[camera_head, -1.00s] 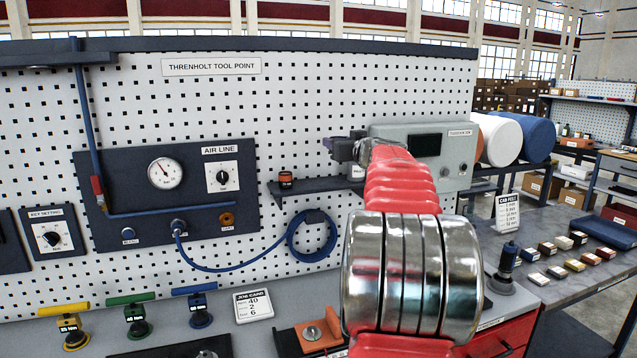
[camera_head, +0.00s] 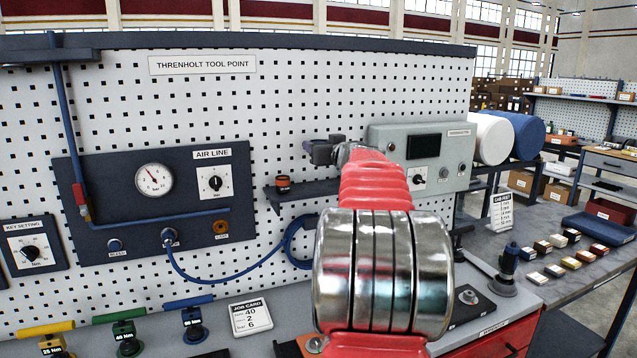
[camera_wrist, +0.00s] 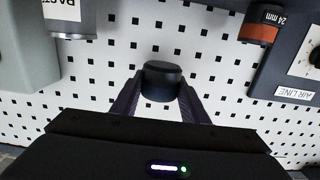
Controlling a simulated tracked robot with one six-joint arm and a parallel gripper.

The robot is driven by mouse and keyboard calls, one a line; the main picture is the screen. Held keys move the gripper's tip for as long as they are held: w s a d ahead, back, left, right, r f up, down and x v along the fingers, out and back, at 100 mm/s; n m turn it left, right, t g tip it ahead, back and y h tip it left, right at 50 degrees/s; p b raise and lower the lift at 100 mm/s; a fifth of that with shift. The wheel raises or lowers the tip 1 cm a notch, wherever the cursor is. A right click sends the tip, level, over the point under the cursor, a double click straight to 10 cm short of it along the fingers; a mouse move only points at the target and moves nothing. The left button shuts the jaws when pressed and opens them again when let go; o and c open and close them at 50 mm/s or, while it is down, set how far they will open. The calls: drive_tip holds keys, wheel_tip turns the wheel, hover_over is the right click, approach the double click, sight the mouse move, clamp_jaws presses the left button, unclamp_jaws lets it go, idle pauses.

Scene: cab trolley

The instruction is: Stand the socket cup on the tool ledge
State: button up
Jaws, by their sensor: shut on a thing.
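The socket cup (camera_wrist: 161,82), a short dark cylinder, sits between the two fingers of my gripper (camera_head: 321,151) in the wrist view. The gripper is shut on it. In the head view they are small and dark, in front of the pegboard, above and right of the orange-banded cup; the held cup is hard to make out there. The tool ledge (camera_head: 306,190) is a dark shelf on the pegboard, below my gripper in the picture. The held cup is apart from the ledge.
An orange-banded 24 mm cup (camera_head: 283,183) stands at the ledge's left end; it also shows in the wrist view (camera_wrist: 262,24). A labelled container (camera_wrist: 68,18) is at upper left there. A grey control box (camera_head: 422,157) is right of my arm. A blue hose (camera_head: 300,247) hangs below the ledge.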

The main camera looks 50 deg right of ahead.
hover_over(320, 187)
drive_tip(key=shift+w+f, duration=0.1)
drive_tip(key=shift+f, duration=2.4)
drive_tip(key=shift+f, duration=1.85)
drive_tip(key=o, duration=1.2)
drive_tip(key=shift+f, duration=0.1)
drive_tip(key=shift+o, duration=0.2)
